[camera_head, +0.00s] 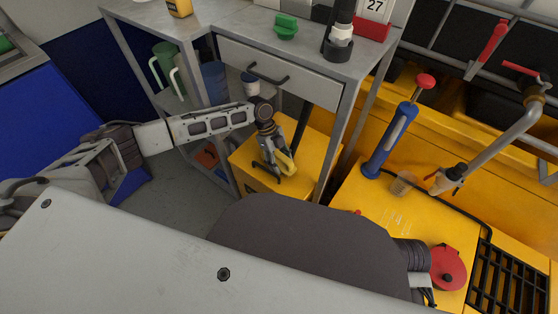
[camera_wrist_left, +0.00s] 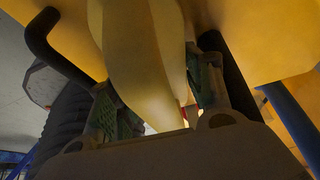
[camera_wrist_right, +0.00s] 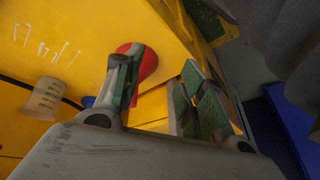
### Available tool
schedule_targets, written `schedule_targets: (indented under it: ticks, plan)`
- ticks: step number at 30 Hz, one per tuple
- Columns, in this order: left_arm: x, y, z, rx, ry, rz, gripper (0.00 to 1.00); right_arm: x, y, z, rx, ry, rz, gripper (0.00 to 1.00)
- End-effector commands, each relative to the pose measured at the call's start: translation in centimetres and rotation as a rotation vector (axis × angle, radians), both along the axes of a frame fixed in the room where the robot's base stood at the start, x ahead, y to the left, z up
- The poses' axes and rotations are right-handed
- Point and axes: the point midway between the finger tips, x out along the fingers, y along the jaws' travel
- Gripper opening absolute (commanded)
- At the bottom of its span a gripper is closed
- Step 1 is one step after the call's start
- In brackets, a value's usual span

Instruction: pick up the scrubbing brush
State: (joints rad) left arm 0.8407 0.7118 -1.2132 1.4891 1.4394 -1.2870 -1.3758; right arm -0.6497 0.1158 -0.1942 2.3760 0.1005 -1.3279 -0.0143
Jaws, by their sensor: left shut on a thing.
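My left gripper (camera_head: 275,166) is shut on a pale yellow, rounded thing (camera_head: 287,162), which I take to be the scrubbing brush, above the yellow box below the grey bench. In the left wrist view the thing (camera_wrist_left: 145,60) fills the space between the two fingers. Its bristles cannot be made out. My right gripper (camera_wrist_right: 160,90) shows in the right wrist view, its fingers apart with nothing held between them, above the yellow machine top near a red disc (camera_wrist_right: 144,62).
The grey bench (camera_head: 345,80) with a drawer and legs stands close behind my left gripper. Mugs stand on the shelf at left.

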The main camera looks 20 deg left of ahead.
Motion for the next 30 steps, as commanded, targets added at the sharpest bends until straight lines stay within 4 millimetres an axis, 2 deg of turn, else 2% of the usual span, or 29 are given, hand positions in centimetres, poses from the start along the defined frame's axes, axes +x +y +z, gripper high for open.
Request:
schedule_targets:
  ticks: [8,11,15,20,23,30]
  plan:
    - [0.0,0.0,1.2,-0.002,-0.002,0.000,0.24,-0.3,-0.2,0.5,-0.012,0.014,0.001,0.40]
    - [0.1,0.0,2.1,-0.001,-0.002,0.000,0.24,-0.5,-0.4,1.2,-0.022,0.029,0.001,0.40]
    - [0.0,0.0,3.7,-0.001,-0.002,-0.001,0.24,-0.2,-0.6,3.0,-0.035,0.028,0.003,0.40]
    - [0.0,0.0,5.8,-0.001,-0.001,-0.001,0.24,-0.2,-1.0,4.0,-0.053,0.040,0.001,0.40]
    - [0.1,-0.1,7.3,-0.002,-0.004,-0.002,0.24,-0.6,-1.2,1.7,-0.063,0.077,0.000,0.40]
    - [-3.0,1.1,7.1,0.002,0.001,-0.001,0.24,-0.5,-1.4,0.7,-0.072,0.094,-0.003,0.40]
